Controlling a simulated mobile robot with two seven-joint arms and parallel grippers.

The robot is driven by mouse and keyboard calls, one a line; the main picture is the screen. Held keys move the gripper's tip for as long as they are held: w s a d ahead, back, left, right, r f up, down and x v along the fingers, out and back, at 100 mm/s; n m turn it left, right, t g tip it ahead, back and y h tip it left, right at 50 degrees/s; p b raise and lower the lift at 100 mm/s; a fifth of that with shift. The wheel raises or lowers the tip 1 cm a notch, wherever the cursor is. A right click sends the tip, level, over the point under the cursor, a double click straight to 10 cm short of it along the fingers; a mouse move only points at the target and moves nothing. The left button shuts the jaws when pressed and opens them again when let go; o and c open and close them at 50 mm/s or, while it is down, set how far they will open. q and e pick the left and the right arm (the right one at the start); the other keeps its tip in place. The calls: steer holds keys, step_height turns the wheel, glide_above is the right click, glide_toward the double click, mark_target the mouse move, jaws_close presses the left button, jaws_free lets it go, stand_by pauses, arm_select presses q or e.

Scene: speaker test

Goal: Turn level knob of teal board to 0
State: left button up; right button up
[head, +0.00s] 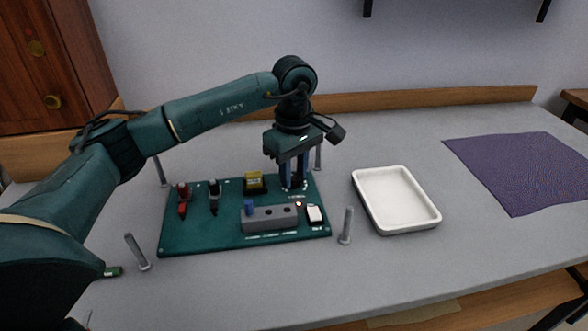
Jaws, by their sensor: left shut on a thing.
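The teal board (195,238) lies flat on the grey table, left of the middle in the head view. It carries a red part and a black part at its left, a yellow block, a grey block with holes and a blue piece, and a white part. My left gripper (293,184) points down over the board's back right part. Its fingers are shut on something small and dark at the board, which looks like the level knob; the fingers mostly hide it. The knob's setting cannot be read. My right gripper is not in view.
An empty white tray (434,222) stands right of the board. A purple mat (520,170) lies at the far right. Upright metal posts, one at the front right (347,226), stand around the board.

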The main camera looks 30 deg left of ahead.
arm_select(q)
steer(key=shift+r+n, duration=0.1)
steer(key=shift+n, duration=0.6)
steer(key=n+p, duration=0.1)
steer(key=n, duration=0.1)
steer(key=shift+n, duration=0.3)
steer(key=n+p, duration=0.1)
steer(key=n, duration=0.1)
steer(key=shift+n, duration=0.3)
steer(key=n+p, duration=0.1)
steer(key=n, duration=0.2)
steer(key=shift+n, duration=0.4)
steer(key=shift+n+p, duration=0.35)
steer(key=shift+n, duration=0.45)
steer(key=n+p, duration=0.1)
steer(key=n, duration=0.3)
steer(key=shift+n, duration=0.3)
steer(key=n+p, duration=0.1)
steer(key=n, duration=0.2)
steer(key=shift+n, duration=0.4)
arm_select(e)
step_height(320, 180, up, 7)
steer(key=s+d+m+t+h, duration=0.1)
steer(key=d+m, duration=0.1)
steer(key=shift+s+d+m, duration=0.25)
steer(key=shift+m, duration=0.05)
